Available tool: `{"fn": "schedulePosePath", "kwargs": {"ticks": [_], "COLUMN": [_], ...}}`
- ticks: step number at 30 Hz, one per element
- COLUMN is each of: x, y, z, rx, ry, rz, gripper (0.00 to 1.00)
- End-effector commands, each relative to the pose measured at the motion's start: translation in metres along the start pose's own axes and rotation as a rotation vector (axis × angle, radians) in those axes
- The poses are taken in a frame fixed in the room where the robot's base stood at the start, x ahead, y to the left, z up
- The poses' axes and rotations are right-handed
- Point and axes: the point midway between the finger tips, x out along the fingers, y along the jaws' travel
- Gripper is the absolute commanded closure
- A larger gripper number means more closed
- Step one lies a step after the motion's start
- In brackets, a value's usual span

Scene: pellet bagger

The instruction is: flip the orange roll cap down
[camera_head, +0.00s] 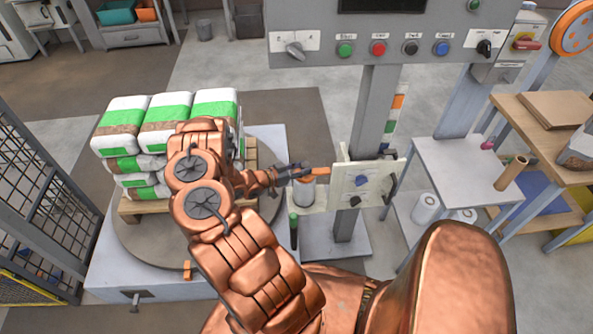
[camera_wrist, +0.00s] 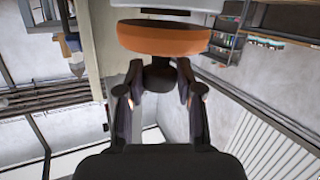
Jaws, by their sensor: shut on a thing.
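The orange roll cap (camera_head: 321,172) shows in the head view as a small orange piece just beyond my gripper (camera_head: 304,173). In the wrist view the orange cap (camera_wrist: 160,40) is a thick disc with a dark knob (camera_wrist: 158,76) on the side facing me. The fingers of my gripper (camera_wrist: 158,88) are closed around that knob, one on each side. A pale cylinder edge (camera_wrist: 165,4) lies just beyond the cap. My arm and gripper hide part of the cap's mount.
A pale control panel (camera_head: 367,183) with knobs stands close to the right of the cap. Stacked green-and-white bags (camera_head: 190,118) on a pallet (camera_head: 135,208) stand to the left. A grey post (camera_head: 373,110) rises behind, under a button console (camera_head: 365,40).

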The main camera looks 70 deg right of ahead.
Motion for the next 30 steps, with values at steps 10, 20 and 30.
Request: {"fn": "schedulePosePath", "kwargs": {"ticks": [10, 20, 30], "x": [0.0054, 0.0043, 0.0039], "y": [0.0041, 0.0039, 0.0028], "z": [0.0049, 0.0045, 0.0037], "rx": [-0.016, -0.016, -0.015], "ry": [0.029, 0.03, 0.03], "rz": [0.02, 0.019, 0.016], "gripper": [1.0, 0.61, 0.53]}}
